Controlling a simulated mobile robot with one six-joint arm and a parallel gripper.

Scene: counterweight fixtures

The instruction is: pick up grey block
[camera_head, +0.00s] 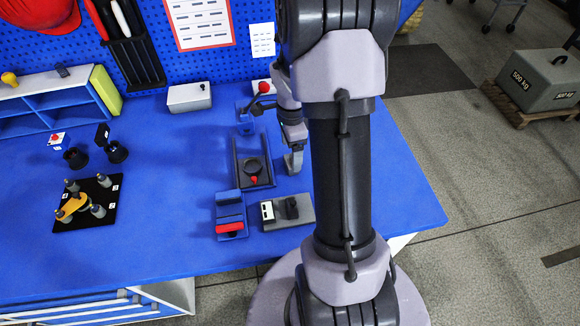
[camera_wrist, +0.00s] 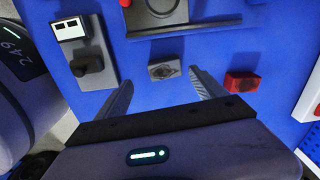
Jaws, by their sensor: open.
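The grey block (camera_wrist: 164,71) is a small block with a dark round mark on top, lying on the blue bench top in the wrist view. My gripper (camera_wrist: 160,79) is open, one finger on each side of the block in that picture. The block appears between and slightly beyond the fingertips, with no visible contact. I cannot tell the height of the fingers above it. In the head view my gripper (camera_head: 293,162) points down over the bench, right of the black tray, and the block cannot be made out there.
A black tray fixture (camera_head: 239,170) lies close by on the left. A grey plate with a black knob (camera_head: 298,222) and a blue holder with a red part (camera_head: 230,228) lie nearer the front. In the wrist view a red block (camera_wrist: 242,82) lies right of the fingers.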

